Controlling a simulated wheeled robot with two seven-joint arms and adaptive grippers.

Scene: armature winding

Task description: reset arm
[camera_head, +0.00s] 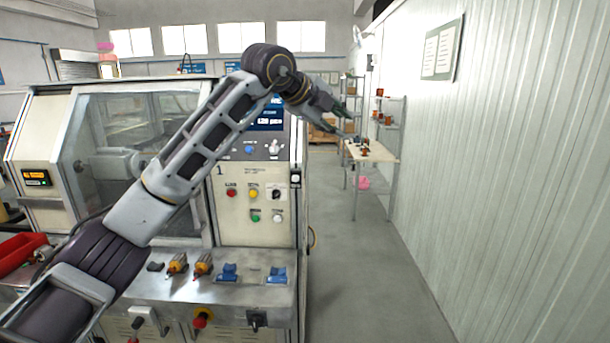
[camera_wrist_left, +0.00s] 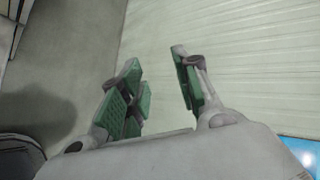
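My left arm comes in from the left in the head view and reaches up and across the front of the winding machine (camera_head: 256,205). Its left gripper (camera_head: 342,118) is at the upper middle, right of the machine's screen and apart from the machine. In the left wrist view the gripper (camera_wrist_left: 160,88) shows green-padded fingers spread apart with nothing between them. My right gripper is in neither view.
The machine's ledge holds two orange-and-black parts (camera_head: 178,263) and two blue holders (camera_head: 229,272). A red tray (camera_head: 20,250) is at the far left. A small table (camera_head: 372,152) and shelving stand further back. The floor (camera_head: 365,275) between machine and ribbed wall (camera_head: 520,180) is clear.

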